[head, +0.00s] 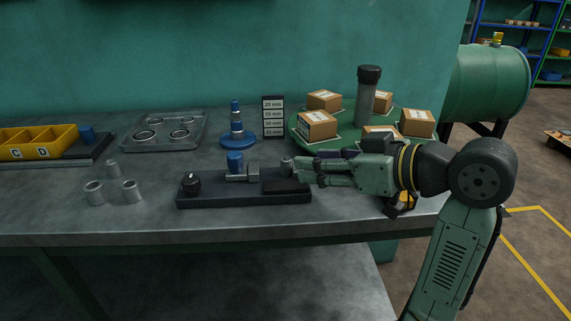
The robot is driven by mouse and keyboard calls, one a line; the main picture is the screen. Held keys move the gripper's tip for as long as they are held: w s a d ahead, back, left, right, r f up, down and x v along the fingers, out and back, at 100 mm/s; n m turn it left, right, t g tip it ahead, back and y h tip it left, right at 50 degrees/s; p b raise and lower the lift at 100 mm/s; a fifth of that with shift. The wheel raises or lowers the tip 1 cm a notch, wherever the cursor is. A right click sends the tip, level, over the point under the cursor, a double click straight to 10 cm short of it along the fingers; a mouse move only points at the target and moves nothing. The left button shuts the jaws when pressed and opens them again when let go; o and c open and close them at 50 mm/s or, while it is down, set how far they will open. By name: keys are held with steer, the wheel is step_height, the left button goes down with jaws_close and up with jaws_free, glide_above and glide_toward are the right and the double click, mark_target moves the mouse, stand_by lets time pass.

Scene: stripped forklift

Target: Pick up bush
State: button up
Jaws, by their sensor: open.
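Three grey metal cylindrical pieces that look like bushes stand together on the left of the bench: the left bush (94,192), the right bush (132,190) and the rear bush (113,169). The two front ones show hollow tops. A small grey metal cylinder (287,163) stands at the right end of a dark fixture block (225,197); I cannot tell whether it is also a bush. My gripper (298,171) reaches in from the right, open, its fingertips close beside that small cylinder. I cannot tell whether they touch it.
The fixture also carries a black knob (190,183), a blue cylinder (235,162) and a metal bolt-like part (247,171). Behind stand a tray of rings (165,142), a blue stand (238,142), a size sign (273,117) and a green turntable with boxes (300,138). The front-left bench is clear.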

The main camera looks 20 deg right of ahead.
mark_target(288, 159)
steer(key=p+x, duration=0.1)
steer(key=x, duration=0.4)
steer(key=shift+w+a, duration=0.3)
steer(key=shift+c, duration=0.2)
jaws_close()
